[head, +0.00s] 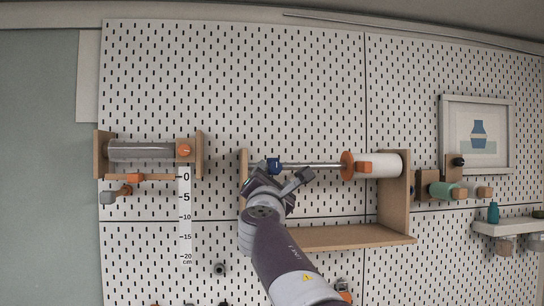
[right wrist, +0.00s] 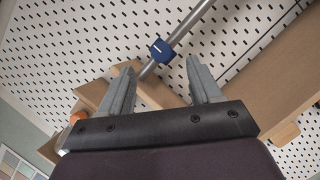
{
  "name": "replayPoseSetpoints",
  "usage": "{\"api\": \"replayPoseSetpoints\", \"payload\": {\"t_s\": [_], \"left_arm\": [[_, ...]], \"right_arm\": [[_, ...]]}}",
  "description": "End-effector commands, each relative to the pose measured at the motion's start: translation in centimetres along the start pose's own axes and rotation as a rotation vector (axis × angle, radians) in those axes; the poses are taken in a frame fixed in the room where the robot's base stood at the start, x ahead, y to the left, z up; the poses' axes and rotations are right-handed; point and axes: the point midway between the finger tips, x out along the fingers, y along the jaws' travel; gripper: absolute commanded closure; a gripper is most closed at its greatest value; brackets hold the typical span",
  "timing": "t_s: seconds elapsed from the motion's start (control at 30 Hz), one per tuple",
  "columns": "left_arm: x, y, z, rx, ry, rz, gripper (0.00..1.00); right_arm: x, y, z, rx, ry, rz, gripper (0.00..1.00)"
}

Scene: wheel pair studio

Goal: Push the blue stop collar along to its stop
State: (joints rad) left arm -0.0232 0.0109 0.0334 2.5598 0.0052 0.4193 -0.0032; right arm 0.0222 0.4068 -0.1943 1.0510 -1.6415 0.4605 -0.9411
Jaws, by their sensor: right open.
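The blue stop collar (head: 273,166) sits on a thin metal rod (head: 315,165) near the rod's left end, close to the left wooden upright of the bracket. The rod runs right to an orange disc (head: 347,165) and a white cylinder (head: 386,165). In the right wrist view the collar (right wrist: 161,50) shows just beyond the fingertips, between their lines. My right gripper (head: 286,181) is just below the collar in the head view; its fingers (right wrist: 160,78) are open and apart, with nothing held. Whether a finger touches the collar I cannot tell. My left gripper is not in view.
The wooden bracket (head: 340,238) has a shelf below the rod and a right upright. A steel roller (head: 140,152) in a wooden holder and a centimetre scale (head: 185,225) are at left. A green roller (head: 445,190), framed picture (head: 478,134) and white shelf (head: 505,227) are at right.

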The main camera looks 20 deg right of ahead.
Motion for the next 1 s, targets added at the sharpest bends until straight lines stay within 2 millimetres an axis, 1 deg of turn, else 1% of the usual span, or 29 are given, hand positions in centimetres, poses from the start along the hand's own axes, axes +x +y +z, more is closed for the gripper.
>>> {"api": "replayPoseSetpoints", "payload": {"t_s": [0.03,0.1,0.2,0.3,0.47,0.7,0.73,0.77,0.8,0.87,0.9,0.93,1.0], "left_arm": [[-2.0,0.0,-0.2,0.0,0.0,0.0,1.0],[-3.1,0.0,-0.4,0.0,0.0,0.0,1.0],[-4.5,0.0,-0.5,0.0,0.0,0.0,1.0],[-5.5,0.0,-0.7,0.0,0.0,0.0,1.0],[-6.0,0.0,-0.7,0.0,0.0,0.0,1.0],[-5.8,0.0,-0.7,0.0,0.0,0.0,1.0],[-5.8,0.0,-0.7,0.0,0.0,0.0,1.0],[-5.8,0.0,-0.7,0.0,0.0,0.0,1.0],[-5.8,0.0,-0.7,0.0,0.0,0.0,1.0],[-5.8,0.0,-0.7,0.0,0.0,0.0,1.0],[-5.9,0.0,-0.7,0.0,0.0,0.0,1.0],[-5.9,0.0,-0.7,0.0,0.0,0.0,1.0],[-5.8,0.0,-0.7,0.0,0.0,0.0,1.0]], "right_arm": [[1.5,0.6,0.8,0.0,-0.001,-0.003,0.36],[3.0,0.6,0.7,0.0,0.001,-0.002,0.36],[4.8,0.4,0.6,0.0,0.0,-0.002,0.36],[6.0,0.4,0.5,0.003,0.0,0.0,0.36],[6.9,0.1,0.1,0.002,0.0,0.0,0.36],[6.9,0.0,0.0,0.003,0.0,0.0,0.36],[6.9,0.0,0.0,0.003,0.0,0.0,0.43],[6.9,0.0,0.0,0.003,0.0,0.0,0.53],[6.9,0.0,0.0,0.003,0.0,0.0,0.66],[6.9,0.0,0.0,0.003,0.0,0.0,0.85],[6.9,0.0,0.0,0.003,0.0,0.0,0.98],[6.9,0.0,0.0,0.003,0.0,0.0,1.0],[6.9,-0.1,0.0,0.003,0.0,0.0,1.0]]}}
